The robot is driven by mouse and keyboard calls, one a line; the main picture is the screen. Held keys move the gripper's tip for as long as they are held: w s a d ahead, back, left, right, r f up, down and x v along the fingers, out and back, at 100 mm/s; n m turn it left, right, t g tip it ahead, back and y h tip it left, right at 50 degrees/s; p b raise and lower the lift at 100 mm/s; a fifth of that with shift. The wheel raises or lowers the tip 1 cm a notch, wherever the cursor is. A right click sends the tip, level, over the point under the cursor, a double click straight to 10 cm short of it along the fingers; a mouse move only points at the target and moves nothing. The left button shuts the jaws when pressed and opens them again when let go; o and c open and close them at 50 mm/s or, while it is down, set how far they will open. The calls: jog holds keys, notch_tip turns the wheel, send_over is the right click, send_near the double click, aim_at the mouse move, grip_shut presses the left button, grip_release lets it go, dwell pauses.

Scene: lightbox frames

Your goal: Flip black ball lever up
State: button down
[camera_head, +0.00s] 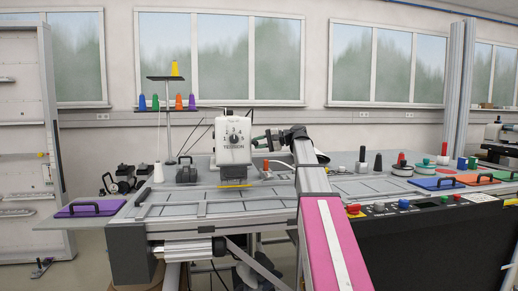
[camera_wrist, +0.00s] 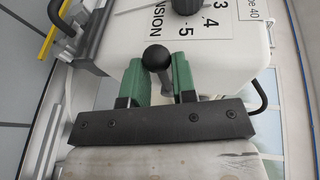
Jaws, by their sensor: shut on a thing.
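The black ball lever (camera_wrist: 155,57) shows in the wrist view as a round black knob on a dark stem, in front of the white machine head. My gripper (camera_wrist: 158,72) has green fingers, one on each side of the ball, and is shut on it. In the head view, the white machine head (camera_head: 233,150) with a dial stands on the grey worktable, and my gripper (camera_head: 262,139) reaches its right side. The lever is too small and hidden there to make out.
A thread stand (camera_head: 171,108) with coloured cones rises behind the machine, left of it. A purple plate (camera_head: 90,209) with a handle lies at the table's left end. Several coloured knobs and plates line the right side.

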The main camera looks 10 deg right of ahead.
jog(key=shift+w+r+m+g, duration=0.2)
jog(key=shift+r+m+g, duration=0.2)
jog(key=shift+r+m, duration=0.5)
jog(key=c, duration=1.2)
grip_release()
jog(key=shift+d, duration=0.15)
jog(key=v, duration=1)
jog(key=shift+d+r, duration=0.2)
jog(key=shift+r, duration=0.05)
jog(key=shift+c, duration=0.2)
